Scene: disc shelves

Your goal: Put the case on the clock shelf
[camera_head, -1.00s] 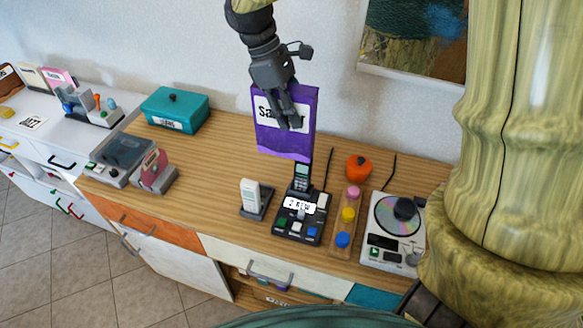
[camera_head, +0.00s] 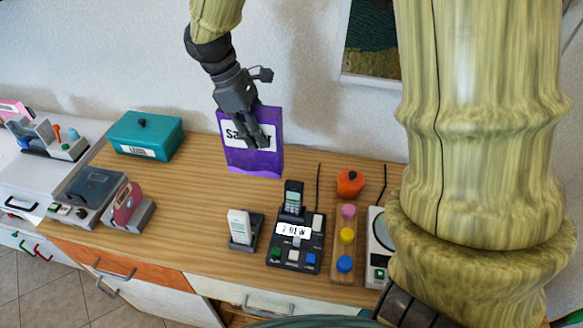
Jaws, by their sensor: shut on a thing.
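The case (camera_head: 262,158) is purple with a white label, partly covered by my fingers. My gripper (camera_head: 258,140) is shut on the case and holds it upright near the back of the wooden counter, close to the wall. The case's lower edge looks just above or at the counter top; I cannot tell whether it touches. No clock and no shelf marked with one shows in view.
On the counter (camera_head: 190,215) stand a teal box (camera_head: 146,137), a grey device (camera_head: 85,190), a red item in a stand (camera_head: 128,205), a white phone (camera_head: 240,228), a black phone base (camera_head: 296,245), a peg rack (camera_head: 346,240) and an orange pot (camera_head: 350,182). A picture (camera_head: 370,40) hangs behind.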

